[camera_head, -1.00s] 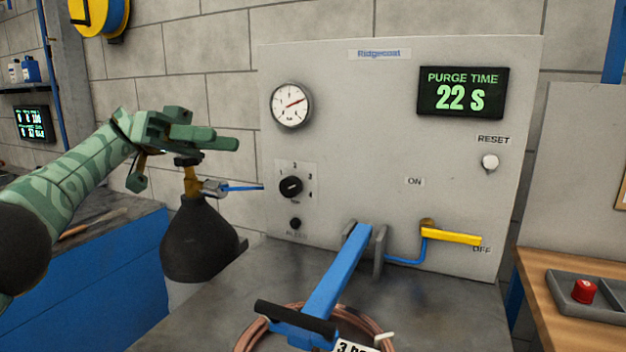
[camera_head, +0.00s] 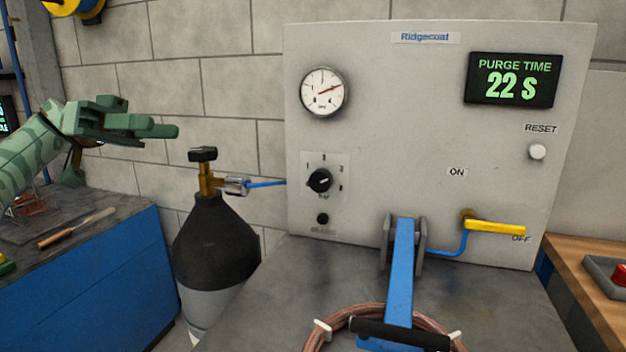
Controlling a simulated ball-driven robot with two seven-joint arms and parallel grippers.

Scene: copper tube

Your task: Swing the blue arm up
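The blue arm (camera_head: 402,270) is a flat bar hinged between grey brackets (camera_head: 388,243) at the foot of the panel. It slopes down toward me and ends in a black crossbar handle (camera_head: 400,334). The handle lies over a coil of copper tube (camera_head: 341,325) on the grey bench. My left gripper (camera_head: 160,129) is at the upper left, in front of the block wall, well away from the blue arm and touching nothing. Its fingers point right; I cannot tell whether they are apart. My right gripper is not in view.
A dark gas cylinder (camera_head: 214,243) with a valve stands between my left gripper and the panel (camera_head: 440,130). The panel carries a gauge (camera_head: 324,92), a black knob (camera_head: 319,181) and a yellow lever (camera_head: 495,228) by OFF. The display (camera_head: 513,79) reads 22 S.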

